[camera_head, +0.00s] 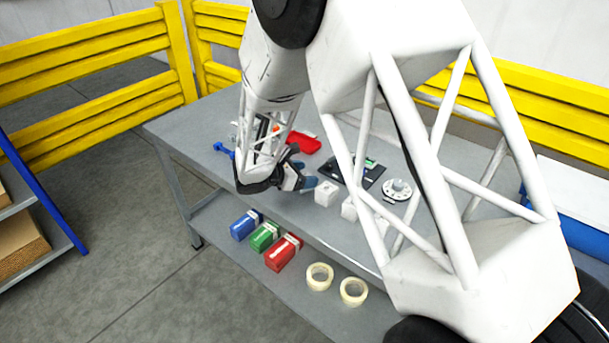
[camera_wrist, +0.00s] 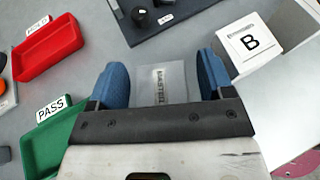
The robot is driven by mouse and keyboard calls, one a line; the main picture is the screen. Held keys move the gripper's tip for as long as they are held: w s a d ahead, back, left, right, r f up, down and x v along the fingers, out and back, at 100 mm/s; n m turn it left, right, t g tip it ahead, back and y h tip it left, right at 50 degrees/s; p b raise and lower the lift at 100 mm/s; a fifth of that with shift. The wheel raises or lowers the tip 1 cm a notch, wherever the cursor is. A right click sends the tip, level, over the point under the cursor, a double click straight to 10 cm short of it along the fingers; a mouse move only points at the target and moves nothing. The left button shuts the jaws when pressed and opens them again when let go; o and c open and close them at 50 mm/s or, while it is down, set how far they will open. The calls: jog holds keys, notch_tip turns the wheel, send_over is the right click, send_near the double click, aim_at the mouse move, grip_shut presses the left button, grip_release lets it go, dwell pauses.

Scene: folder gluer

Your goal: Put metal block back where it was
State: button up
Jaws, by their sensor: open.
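The metal block (camera_wrist: 172,80) is light grey with dark lettering that I cannot read fully. In the wrist view it is between the two blue fingers of my gripper (camera_wrist: 162,72), with a gap on each side. The near end of the block is hidden behind the dark gripper body. I cannot tell whether it touches the table. In the head view my gripper (camera_head: 303,183) is low over the tabletop, left of the white cubes, and the block cannot be made out there.
A white cube marked B (camera_wrist: 250,42) stands close to the right finger. A green PASS tray (camera_wrist: 58,140) and a red tray (camera_wrist: 47,48) are left. A black panel (camera_wrist: 150,30) lies beyond. Colored boxes (camera_head: 265,237) and tape rolls (camera_head: 320,277) sit along the lower front shelf.

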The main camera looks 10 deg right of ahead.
jog(key=v, duration=1.2)
dwell(0.8)
jog(key=s+d+r+m+g+y, duration=0.5)
jog(key=s+d+r+m, duration=0.7)
jog(key=s+d, duration=0.4)
jog(key=s+d+r+m+t+y, duration=0.1)
jog(key=s+d+r+m+y, duration=0.1)
jog(key=s+m, duration=0.3)
jog(key=s+d+r+m+t+y, duration=0.1)
jog(key=s+r+m+y, duration=0.3)
jog(key=s, duration=1)
jog(key=shift+d+r+m+t+y, duration=0.3)
jog(key=shift+d+m+y, duration=0.15)
jog(key=shift+m+y, duration=0.3)
jog(key=shift+s, duration=0.15)
